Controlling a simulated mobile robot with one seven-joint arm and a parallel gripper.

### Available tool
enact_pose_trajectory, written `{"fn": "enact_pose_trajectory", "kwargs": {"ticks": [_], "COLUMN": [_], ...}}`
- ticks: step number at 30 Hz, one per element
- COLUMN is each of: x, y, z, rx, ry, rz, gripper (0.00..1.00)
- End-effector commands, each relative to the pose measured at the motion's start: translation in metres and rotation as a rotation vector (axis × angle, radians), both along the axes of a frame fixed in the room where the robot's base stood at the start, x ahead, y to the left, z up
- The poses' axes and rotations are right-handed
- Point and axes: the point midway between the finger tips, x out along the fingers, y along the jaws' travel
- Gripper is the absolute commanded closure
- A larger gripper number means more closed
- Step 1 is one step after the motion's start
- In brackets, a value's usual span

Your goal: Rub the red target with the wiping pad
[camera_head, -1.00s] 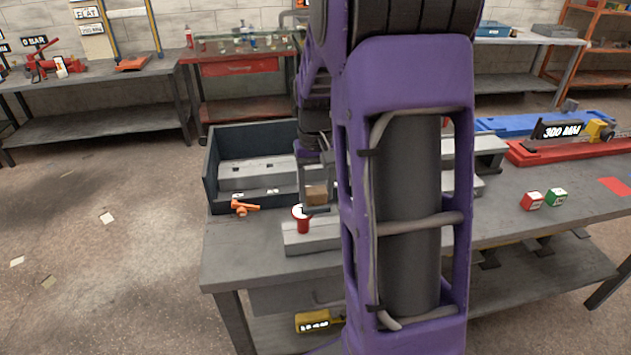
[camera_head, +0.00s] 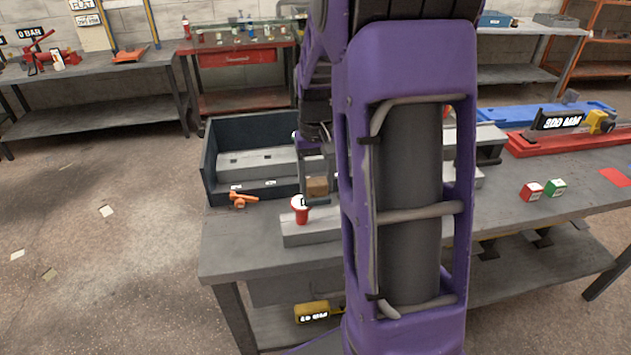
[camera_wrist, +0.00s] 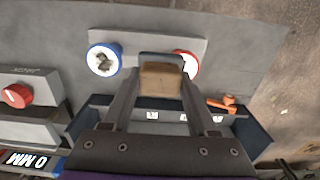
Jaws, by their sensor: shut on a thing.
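My gripper (camera_wrist: 158,84) is shut on the wiping pad, a brown block (camera_wrist: 161,79) with a dark grey slab (camera_wrist: 160,58) at its far end. In the head view the brown block (camera_head: 317,187) shows low between my fingers, just left of my purple arm, which hides part of the view. The pad is near a red cylinder with a white top (camera_head: 300,211); I cannot tell whether they touch. A flat red patch (camera_head: 615,177), which looks like the red target, lies on the bench at the far right, well apart from the pad.
A dark open bin (camera_head: 222,196) and an orange valve-like part (camera_head: 240,199) are left of my gripper. A grey block (camera_wrist: 136,47) carries the red cylinder and a blue-rimmed one (camera_wrist: 104,60). A red cube (camera_head: 532,192) and a green cube (camera_head: 555,187) stand left of the patch.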

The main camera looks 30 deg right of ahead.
Motion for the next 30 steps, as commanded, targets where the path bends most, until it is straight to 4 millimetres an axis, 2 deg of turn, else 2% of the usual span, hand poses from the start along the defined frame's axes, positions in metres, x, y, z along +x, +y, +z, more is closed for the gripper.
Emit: {"fn": "enact_pose_trajectory", "kwargs": {"ticks": [2,18,24,30], "x": [0.001,-0.002,-0.004,-0.005], "y": [0.0,0.004,0.005,0.005], "z": [0.021,0.065,0.078,0.079], "rx": [-0.002,-0.002,-0.001,-0.001], "ry": [-0.008,-0.006,-0.005,-0.003], "rz": [0.001,0.002,0.002,0.003], "gripper": [1.0,1.0,1.0,1.0]}}
